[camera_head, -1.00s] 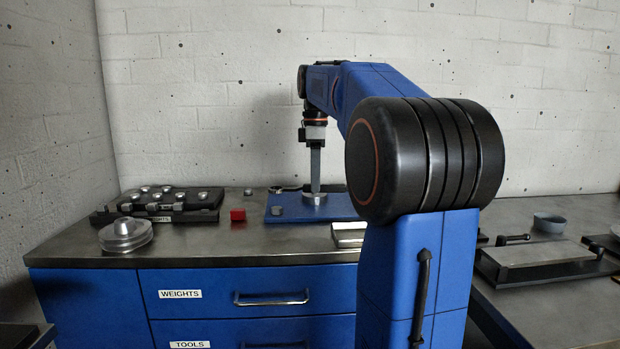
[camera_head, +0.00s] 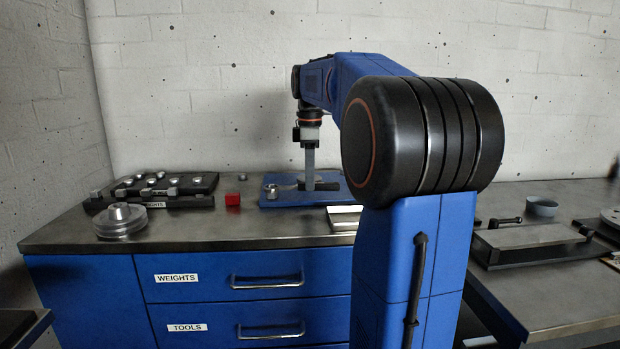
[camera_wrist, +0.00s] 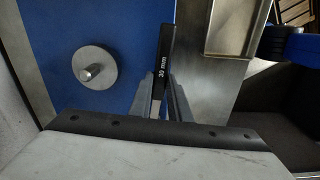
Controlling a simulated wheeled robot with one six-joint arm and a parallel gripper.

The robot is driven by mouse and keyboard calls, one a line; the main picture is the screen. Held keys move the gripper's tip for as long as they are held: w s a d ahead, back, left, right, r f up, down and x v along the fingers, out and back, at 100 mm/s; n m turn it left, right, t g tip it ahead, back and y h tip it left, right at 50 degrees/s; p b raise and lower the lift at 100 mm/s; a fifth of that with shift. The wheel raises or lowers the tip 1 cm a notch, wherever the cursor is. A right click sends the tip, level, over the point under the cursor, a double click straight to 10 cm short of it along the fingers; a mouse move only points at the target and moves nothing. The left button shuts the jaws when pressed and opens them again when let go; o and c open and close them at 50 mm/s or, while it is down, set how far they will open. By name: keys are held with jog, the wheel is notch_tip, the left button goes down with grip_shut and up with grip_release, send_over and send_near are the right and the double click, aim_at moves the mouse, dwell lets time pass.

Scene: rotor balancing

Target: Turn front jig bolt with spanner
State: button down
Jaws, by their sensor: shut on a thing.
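My gripper (camera_wrist: 161,88) is shut on a dark spanner (camera_wrist: 163,60) marked "30 mm", whose shaft stands between the fingers in the wrist view. In the head view my gripper (camera_head: 310,184) points down over the blue jig plate (camera_head: 340,197). In the wrist view the blue plate (camera_wrist: 112,22) carries a grey disc (camera_wrist: 78,60) with a short bright stud, left of the spanner and apart from it. A small grey fitting (camera_head: 271,191) stands at the plate's left end. I cannot tell which part is the front bolt.
A pale tray (camera_head: 345,216) is in front of the plate. Bare bench lies in front.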

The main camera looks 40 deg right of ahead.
jog(key=shift+f, duration=0.9)
dwell(0.7)
jog(key=shift+s+a+m, duration=0.95)
jog(key=shift+a+m, duration=0.05)
jog(key=shift+m, duration=0.5)
jog(key=shift+s+a+m, duration=0.35)
jog(key=shift+a+m, duration=0.3)
jog(key=shift+m, duration=0.05)
jog(key=shift+s+a+m, duration=0.3)
jog(key=shift+a+m, duration=0.3)
jog(key=shift+m, duration=0.1)
jog(key=shift+s+a+m, duration=0.15)
jog(key=shift+a+m, duration=0.55)
jog(key=shift+m, duration=0.05)
jog(key=shift+s+a+m, duration=0.15)
jog(key=shift+a+m, duration=0.5)
jog(key=shift+m, duration=0.1)
